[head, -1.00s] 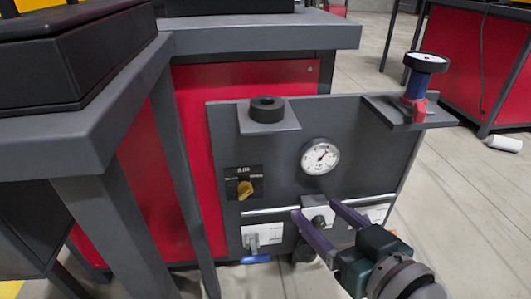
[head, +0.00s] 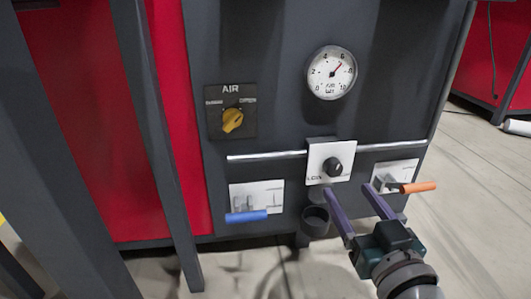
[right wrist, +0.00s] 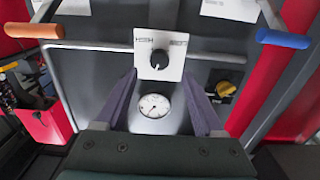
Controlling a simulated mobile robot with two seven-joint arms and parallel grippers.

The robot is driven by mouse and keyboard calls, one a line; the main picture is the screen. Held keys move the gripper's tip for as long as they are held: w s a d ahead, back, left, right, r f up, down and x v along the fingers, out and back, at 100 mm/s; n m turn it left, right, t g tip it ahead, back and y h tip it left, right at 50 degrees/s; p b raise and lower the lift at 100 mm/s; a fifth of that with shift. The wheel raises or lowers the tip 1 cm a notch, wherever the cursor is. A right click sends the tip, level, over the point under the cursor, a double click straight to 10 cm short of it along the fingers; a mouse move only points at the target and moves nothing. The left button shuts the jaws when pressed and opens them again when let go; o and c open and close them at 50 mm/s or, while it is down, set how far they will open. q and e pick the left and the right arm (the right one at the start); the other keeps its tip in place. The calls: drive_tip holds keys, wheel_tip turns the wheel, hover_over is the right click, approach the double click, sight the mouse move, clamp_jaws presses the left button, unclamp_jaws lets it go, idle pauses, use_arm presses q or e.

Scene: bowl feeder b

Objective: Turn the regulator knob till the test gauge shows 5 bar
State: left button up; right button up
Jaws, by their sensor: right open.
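The regulator knob (head: 333,166) is black and round, on a white plate in the middle of the dark panel. The test gauge (head: 331,73) is a white dial above it; its needle points up and right, close to the 6. My right gripper (head: 352,191) is open and empty, its purple fingers below and to the right of the knob in the head view. In the right wrist view the knob (right wrist: 159,59) shows beyond the gap between the open fingertips, apparently untouched, and the gauge (right wrist: 153,105) appears below it. My left gripper is not in view.
A yellow air switch (head: 232,120) sits left of the gauge. A blue-handled valve (head: 247,216) is at lower left, an orange-handled one (head: 418,187) right of the knob. A metal rail (head: 266,156) crosses the panel. A dark cup (head: 315,221) hangs below the knob.

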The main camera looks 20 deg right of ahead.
sight(335, 171)
drive_tip(key=b+x, duration=0.2)
drive_tip(key=x, duration=0.3)
drive_tip(key=shift+f, duration=0.15)
drive_tip(key=shift+w+d+b, duration=0.1)
drive_tip(key=shift+w+b, duration=0.2)
drive_tip(key=shift+w, duration=0.25)
drive_tip(key=shift+r, duration=0.2)
clamp_jaws()
